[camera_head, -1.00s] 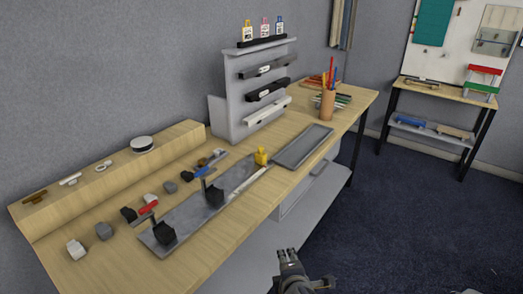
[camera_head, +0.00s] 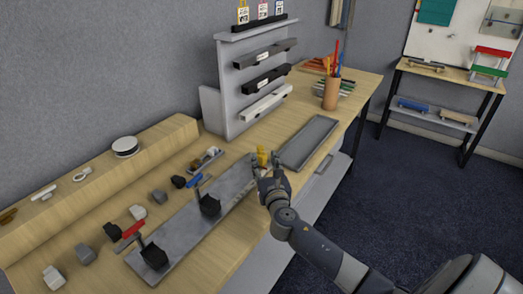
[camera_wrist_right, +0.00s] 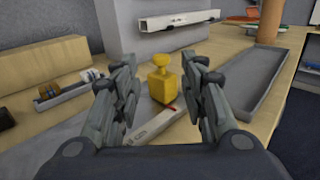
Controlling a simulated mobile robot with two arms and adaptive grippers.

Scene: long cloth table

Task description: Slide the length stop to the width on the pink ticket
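The yellow length stop (camera_head: 262,154), a block with a knob on top, stands on the pale ruled strip along the grey plate; it also shows in the right wrist view (camera_wrist_right: 164,84). My right gripper (camera_head: 264,168) is at the stop. In the wrist view its two fingers (camera_wrist_right: 160,72) are spread apart, with the stop between and slightly beyond them; I cannot tell whether they touch it. The pale strip (camera_wrist_right: 150,127) has a small red mark near the stop. The pink ticket (camera_head: 263,11) is the middle one atop the grey rack; its writing is too small to read. My left gripper is out of view.
The grey plate (camera_head: 180,237) carries two black upright blocks. A grey tray (camera_head: 308,144) lies right of the stop, and a pencil cup (camera_head: 331,93) stands behind it. The grey rack (camera_head: 225,80) with bars rises at the back. Small blocks lie at left.

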